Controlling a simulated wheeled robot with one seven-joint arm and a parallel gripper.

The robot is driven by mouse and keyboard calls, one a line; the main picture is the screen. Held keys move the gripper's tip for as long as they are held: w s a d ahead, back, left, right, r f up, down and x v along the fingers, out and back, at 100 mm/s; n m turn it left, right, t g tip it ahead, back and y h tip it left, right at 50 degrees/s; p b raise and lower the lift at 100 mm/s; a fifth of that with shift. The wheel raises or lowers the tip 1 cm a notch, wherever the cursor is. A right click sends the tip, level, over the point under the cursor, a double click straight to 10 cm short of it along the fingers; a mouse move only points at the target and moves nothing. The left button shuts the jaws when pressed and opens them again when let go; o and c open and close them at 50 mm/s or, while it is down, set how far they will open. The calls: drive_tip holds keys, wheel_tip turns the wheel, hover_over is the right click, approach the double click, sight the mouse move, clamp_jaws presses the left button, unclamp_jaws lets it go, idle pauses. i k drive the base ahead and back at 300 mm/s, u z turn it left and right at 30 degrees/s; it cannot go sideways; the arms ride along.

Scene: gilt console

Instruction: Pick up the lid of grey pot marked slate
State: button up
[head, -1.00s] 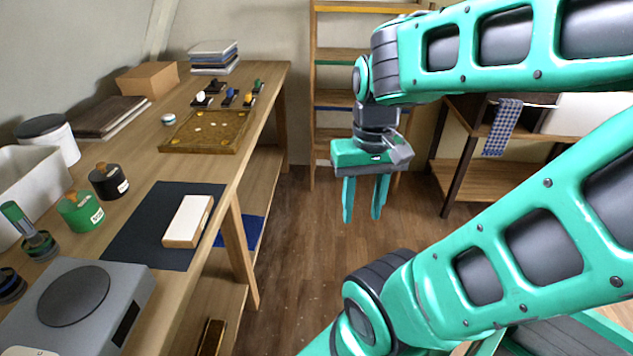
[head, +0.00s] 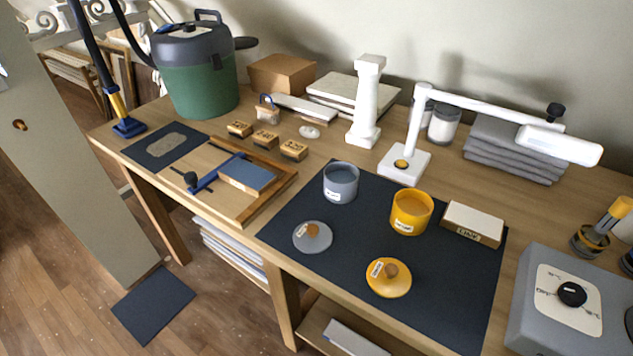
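The grey pot (head: 341,187) stands upright and open on the dark mat (head: 450,262), with a small white label on its front too small to read. A round grey lid (head: 318,244) with a wooden knob and a small label lies flat on the mat, in front of the grey pot and apart from it. A yellow pot (head: 411,214) stands open to the right of the grey pot. Its yellow lid (head: 388,288), also with a wooden knob, lies nearer the table's front edge. My gripper is not in view.
A white block (head: 475,218) lies right of the yellow pot. A white lamp (head: 470,105) and a white column (head: 366,100) stand behind the pots. A wooden tray (head: 262,205) is to the left, a grey device (head: 535,325) to the right. Bare mat surrounds the grey lid.

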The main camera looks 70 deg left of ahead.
sight(310, 236)
drive_tip(key=u, duration=2.15)
